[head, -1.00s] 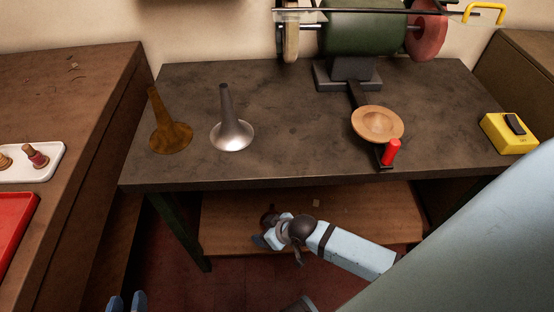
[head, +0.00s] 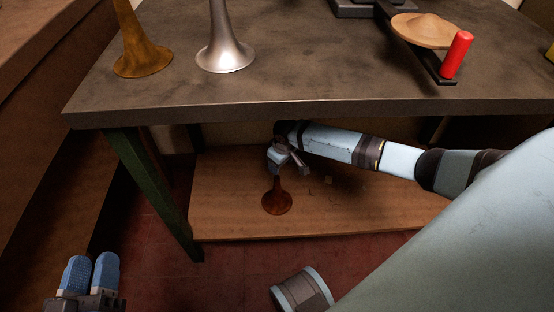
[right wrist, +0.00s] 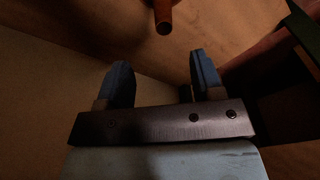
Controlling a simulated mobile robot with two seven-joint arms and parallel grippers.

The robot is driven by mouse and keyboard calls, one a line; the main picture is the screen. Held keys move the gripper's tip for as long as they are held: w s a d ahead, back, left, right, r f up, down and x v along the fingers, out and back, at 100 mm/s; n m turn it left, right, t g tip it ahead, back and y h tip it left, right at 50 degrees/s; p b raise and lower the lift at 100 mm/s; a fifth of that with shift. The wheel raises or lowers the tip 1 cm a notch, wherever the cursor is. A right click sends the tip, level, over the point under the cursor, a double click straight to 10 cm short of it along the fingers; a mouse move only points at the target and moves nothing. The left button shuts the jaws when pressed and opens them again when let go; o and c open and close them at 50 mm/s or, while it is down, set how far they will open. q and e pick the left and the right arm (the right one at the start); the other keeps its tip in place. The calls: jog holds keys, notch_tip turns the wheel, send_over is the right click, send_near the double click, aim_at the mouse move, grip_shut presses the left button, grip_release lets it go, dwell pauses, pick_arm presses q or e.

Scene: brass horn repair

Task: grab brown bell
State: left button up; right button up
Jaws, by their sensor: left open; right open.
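A dark reddish-brown bell (head: 276,200) stands upright on the lower wooden shelf, its flare down. My right gripper (head: 280,160) is under the table at the top of this bell's stem and partly overlaps it. In the right wrist view the right gripper (right wrist: 160,68) is open with nothing between its fingers. The end of a brown stem (right wrist: 163,18) shows beyond the fingertips, roughly in line with the gap. My left gripper (head: 91,262) is open and empty at the lower left, far from the bell.
A golden-brown bell (head: 141,50) and a silver bell (head: 226,45) stand on the tabletop (head: 310,75). The table overhangs the lower shelf (head: 350,220). A green leg (head: 150,185) stands left of the shelf. A red handle (head: 456,55) is at the right.

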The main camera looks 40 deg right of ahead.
aim_at(278, 177)
jog(key=f, duration=0.2)
jog(key=f+b, duration=0.1)
jog(key=f, duration=0.1)
jog(key=f+b, duration=0.1)
jog(key=f, duration=0.1)
jog(key=shift+w+a+f, duration=0.15)
jog(key=shift+w+f, duration=0.15)
jog(key=shift+w, duration=0.1)
jog(key=shift+f+b, duration=0.55)
jog(key=shift+b, duration=0.15)
jog(key=shift+a+f+b, duration=0.15)
jog(key=shift+f+b, duration=0.3)
jog(key=shift+f, duration=0.1)
jog(key=shift+w+a+f+b, duration=0.1)
jog(key=shift+w+f+b, duration=0.05)
jog(key=shift+f+b, duration=0.4)
jog(key=shift+w+f+b, duration=0.1)
jog(key=shift+f+b, duration=0.25)
jog(key=shift+f, duration=0.6)
pick_arm(q)
notch_tip(278, 177, down, 6)
jog(key=w+m+g, duration=0.1)
jog(key=m, duration=0.1)
jog(key=shift+w+a+g, duration=0.2)
jog(key=shift+w+g, duration=0.05)
jog(key=shift+g, duration=0.05)
pick_arm(e)
jog(key=shift+r, duration=0.1)
grip_shut()
